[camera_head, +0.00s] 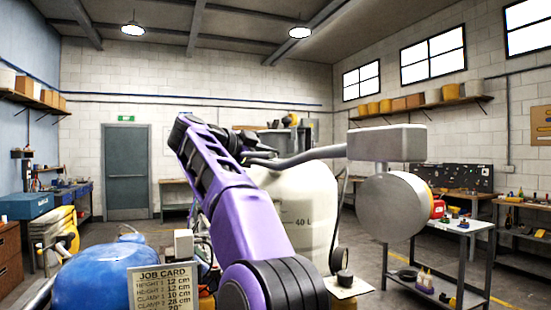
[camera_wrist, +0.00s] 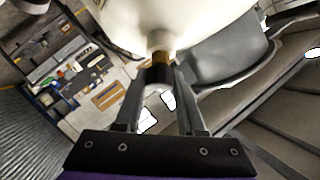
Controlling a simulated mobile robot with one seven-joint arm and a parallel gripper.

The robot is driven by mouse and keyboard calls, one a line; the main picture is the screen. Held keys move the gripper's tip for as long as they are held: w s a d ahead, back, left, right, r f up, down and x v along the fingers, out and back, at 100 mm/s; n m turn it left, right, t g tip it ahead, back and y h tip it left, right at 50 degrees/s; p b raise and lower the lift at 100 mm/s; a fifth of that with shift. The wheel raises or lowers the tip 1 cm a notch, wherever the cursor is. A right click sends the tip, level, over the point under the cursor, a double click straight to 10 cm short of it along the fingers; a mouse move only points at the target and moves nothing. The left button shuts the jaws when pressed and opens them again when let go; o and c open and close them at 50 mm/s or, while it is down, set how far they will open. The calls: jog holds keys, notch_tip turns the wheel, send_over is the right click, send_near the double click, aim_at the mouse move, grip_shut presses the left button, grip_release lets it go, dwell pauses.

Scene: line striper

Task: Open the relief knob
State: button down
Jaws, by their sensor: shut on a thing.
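In the wrist view, the two fingers of my gripper (camera_wrist: 159,70) reach up to a small dark knob (camera_wrist: 158,77) and are shut on it, one finger on each side. A brass-coloured stem (camera_wrist: 160,57) joins the knob to a pale fitting on the white tank (camera_wrist: 185,18). In the head view, the white tank (camera_head: 300,207) is marked "40 L" and stands behind my purple arm. My arm hides part of the tank. I cannot make out the gripped knob or my fingertips in the head view.
A grey box and round grey drum (camera_head: 392,208) stand right of the tank. A blue tank (camera_head: 98,277) and a job card (camera_head: 162,287) are at the lower left. A black-capped part (camera_head: 344,277) sits low near the tank. A tool cart (camera_head: 450,230) stands at right.

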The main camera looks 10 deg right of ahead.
jog(key=shift+a+r, duration=0.3)
jog(key=shift+r, duration=0.15)
dwell(0.3)
jog(key=c, duration=0.9)
grip_release()
jog(key=o, duration=0.4)
jog(key=shift+a+f, duration=0.1)
jog(key=shift+a, duration=0.25)
jog(key=shift+c, duration=0.2)
jog(key=shift+d+f, duration=0.15)
jog(key=shift+w, duration=0.1)
